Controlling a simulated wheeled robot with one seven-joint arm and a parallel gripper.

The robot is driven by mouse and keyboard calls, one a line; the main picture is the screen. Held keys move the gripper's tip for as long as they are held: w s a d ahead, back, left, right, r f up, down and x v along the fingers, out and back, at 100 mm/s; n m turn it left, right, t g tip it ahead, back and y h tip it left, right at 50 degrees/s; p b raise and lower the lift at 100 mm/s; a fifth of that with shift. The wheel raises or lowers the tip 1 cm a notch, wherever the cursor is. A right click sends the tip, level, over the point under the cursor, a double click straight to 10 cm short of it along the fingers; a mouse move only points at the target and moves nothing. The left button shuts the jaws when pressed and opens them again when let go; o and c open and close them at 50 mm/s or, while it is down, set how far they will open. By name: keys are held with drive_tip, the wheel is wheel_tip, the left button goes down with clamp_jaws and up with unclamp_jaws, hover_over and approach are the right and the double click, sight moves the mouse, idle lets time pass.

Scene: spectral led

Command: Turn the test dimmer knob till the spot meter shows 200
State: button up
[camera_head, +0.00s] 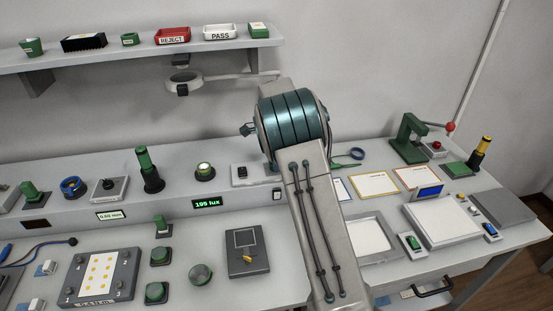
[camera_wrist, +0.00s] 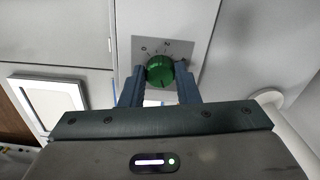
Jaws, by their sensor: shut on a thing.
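In the wrist view, the green test dimmer knob (camera_wrist: 160,69) sits on a small grey plate with printed scale marks. My gripper (camera_wrist: 161,76) has one blue finger on each side of the knob and is shut on it. In the head view, my arm's teal wrist hides the gripper and the knob. The spot meter display (camera_head: 207,203), on the front face of the raised ledge, shows green digits that seem to read 195 lux. A lit round lamp (camera_head: 204,171) stands on the ledge above it.
A shelf (camera_head: 150,49) with bins and a ring lamp (camera_head: 184,83) on an arm are at the back left. A green press (camera_head: 410,138) stands at the right. A dark device (camera_head: 247,262) lies left of my arm. Trays and cards lie to its right.

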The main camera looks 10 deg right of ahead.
drive_tip(key=shift+w+r+m, duration=0.1)
drive_tip(key=shift+m, duration=0.5)
drive_tip(key=o, duration=1)
drive_tip(key=shift+c, duration=0.2)
wheel_tip(320, 180, up, 14)
drive_tip(key=b, duration=0.1)
idle(0.4)
